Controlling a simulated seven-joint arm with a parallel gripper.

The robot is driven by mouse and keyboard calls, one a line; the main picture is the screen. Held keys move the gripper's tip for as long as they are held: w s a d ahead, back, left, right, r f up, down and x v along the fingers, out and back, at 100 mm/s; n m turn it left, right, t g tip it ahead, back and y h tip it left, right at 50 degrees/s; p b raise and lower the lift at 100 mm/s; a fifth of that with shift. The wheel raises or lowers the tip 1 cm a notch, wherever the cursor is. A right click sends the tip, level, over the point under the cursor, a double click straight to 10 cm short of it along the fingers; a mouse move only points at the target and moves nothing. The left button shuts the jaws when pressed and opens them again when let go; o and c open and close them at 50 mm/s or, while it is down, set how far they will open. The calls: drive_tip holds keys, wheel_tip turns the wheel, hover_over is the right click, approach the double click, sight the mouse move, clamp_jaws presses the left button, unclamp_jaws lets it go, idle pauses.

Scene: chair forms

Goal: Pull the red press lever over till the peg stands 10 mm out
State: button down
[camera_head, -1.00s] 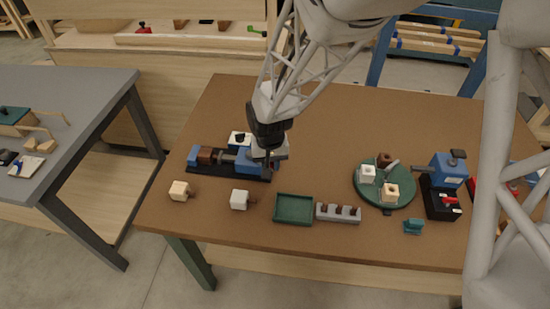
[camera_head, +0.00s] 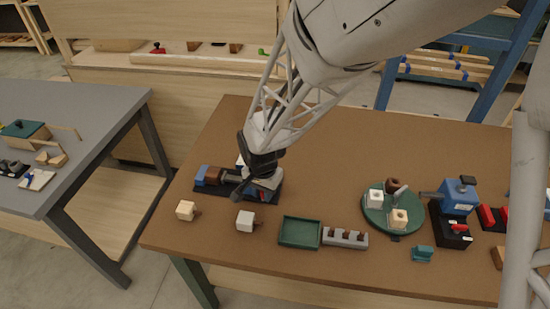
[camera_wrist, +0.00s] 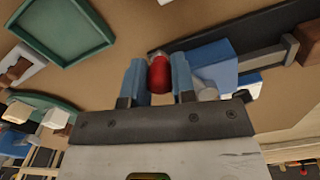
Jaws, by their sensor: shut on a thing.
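The press stands at the left of the brown table, a black base (camera_head: 216,190) with a brown block (camera_head: 212,175) at its left end. My gripper (camera_head: 262,190) is over the press's right end and hides much of it. In the wrist view, the blue finger pads of my gripper (camera_wrist: 159,84) are shut on the red lever knob (camera_wrist: 159,70). The press's blue body (camera_wrist: 212,62) is just right of the fingers, with a grey bar running towards the brown block (camera_wrist: 310,42). I cannot make out the peg or how far it stands out.
Two pale blocks (camera_head: 185,210) (camera_head: 245,221) lie in front of the press. A green tray (camera_head: 300,233), a grey slotted rack (camera_head: 345,239), a round green turntable (camera_head: 378,220) and a blue-and-black device (camera_head: 458,197) stand to the right. The table behind them is clear.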

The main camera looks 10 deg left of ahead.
drive_tip(key=shift+a, duration=0.2)
drive_tip(key=c, duration=0.9)
unclamp_jaws()
drive_tip(key=shift+c, duration=0.2)
drive_tip(key=shift+r, duration=0.15)
drive_tip(key=shift+r, duration=3.8)
drive_tip(key=shift+c, duration=0.5)
